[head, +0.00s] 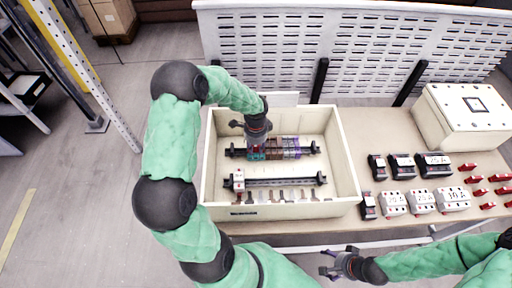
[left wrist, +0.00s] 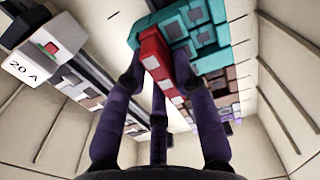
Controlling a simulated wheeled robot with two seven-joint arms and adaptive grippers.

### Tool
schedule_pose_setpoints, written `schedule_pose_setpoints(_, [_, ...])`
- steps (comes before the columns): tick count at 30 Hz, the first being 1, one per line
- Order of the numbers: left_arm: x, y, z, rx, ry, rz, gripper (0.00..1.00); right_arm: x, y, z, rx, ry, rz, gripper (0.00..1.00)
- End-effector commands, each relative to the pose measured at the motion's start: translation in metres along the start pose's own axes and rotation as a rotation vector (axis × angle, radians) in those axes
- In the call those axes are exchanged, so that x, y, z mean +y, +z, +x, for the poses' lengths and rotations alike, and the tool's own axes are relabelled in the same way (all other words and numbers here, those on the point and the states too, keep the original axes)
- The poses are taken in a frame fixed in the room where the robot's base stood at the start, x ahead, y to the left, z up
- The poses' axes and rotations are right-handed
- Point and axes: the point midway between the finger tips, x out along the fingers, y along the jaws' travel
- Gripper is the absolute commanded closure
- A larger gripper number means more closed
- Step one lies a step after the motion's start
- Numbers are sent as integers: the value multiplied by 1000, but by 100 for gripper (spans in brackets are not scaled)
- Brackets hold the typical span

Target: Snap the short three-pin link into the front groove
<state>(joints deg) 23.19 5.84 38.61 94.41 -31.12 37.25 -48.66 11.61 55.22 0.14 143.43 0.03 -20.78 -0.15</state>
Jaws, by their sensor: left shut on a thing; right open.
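A red link (left wrist: 155,55) with pale square marks is between the fingers of my left gripper (left wrist: 157,72), which is shut on it. In the left wrist view it lies along the teal terminal blocks (left wrist: 200,35); I cannot tell whether it is seated in a groove. In the head view my left gripper (head: 257,150) is down in the box at the left end of the back rail's block row (head: 288,148), hiding part of it. The link's pins are hidden. My right gripper (head: 338,264) is open and empty in front of the table.
The beige box (head: 352,170) has raised walls around both rails. The front rail (head: 285,181) carries a white breaker (head: 238,180) at its left end, marked 20 A in the wrist view. Right of the box are several breakers (head: 422,202), loose red links (head: 477,180) and a cream case (head: 465,115).

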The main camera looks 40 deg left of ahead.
Motion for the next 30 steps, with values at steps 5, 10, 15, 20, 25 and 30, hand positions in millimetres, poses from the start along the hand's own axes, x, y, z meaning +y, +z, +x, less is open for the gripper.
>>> schedule_pose_setpoints(5, [10, 2, 14, -8, 28, 7, 88, 0, 0, 2, 0, 0, 0, 22])
schedule_pose_setpoints(10, [11, 2, 14, -8, 29, 7, 88, 1, 0, 2, 0, 0, 0, 22])
schedule_pose_setpoints(15, [11, 2, 15, -9, 29, 7, 88, 1, 0, 2, 0, 0, 0, 22])
schedule_pose_setpoints(20, [11, 2, 16, -9, 29, 7, 88, 1, 0, 2, 0, 0, 0, 22])
schedule_pose_setpoints(25, [11, 2, 17, -9, 29, 7, 88, 1, 0, 3, 0, 0, 0, 22])
schedule_pose_setpoints(30, [11, 2, 19, -8, 28, 7, 88, 1, 0, 4, 0, 0, 0, 22])
